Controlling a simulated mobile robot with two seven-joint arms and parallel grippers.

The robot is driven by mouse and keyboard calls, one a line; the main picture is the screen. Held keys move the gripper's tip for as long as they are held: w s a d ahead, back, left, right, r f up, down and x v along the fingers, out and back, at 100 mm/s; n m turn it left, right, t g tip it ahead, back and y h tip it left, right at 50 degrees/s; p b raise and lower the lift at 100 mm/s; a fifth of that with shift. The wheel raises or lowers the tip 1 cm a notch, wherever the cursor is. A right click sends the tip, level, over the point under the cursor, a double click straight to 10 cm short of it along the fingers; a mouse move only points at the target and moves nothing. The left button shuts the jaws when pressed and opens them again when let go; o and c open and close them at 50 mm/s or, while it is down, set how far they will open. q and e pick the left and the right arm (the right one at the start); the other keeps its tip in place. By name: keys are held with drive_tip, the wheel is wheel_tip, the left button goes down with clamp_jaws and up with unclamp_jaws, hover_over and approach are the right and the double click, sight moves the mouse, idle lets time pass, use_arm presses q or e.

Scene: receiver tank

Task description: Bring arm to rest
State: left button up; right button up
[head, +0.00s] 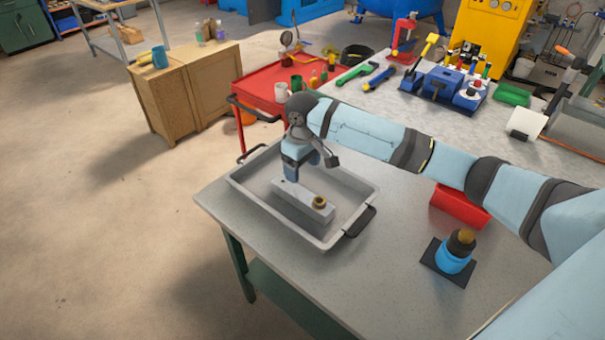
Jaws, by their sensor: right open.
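My right arm (375,132) reaches in from the right across the table, bent downward at the wrist. My right gripper (308,168) hangs over the grey tray (248,193), pointing down. It is open, with nothing seen between its fingers. A grey block (298,206) with a brass fitting (320,202) on its near end lies in the tray, just below the gripper. The gripper partly covers the block's far end, and I cannot tell whether the fingers touch it. My left gripper is out of view.
A red bin (460,208) and a blue bottle-like item with a dark top (454,256) on a black pad stand right of the tray, near my arm. A red cart (268,92) and a workbench with tools (385,92) stand behind. The table's front is clear.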

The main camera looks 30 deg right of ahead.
idle(0.5)
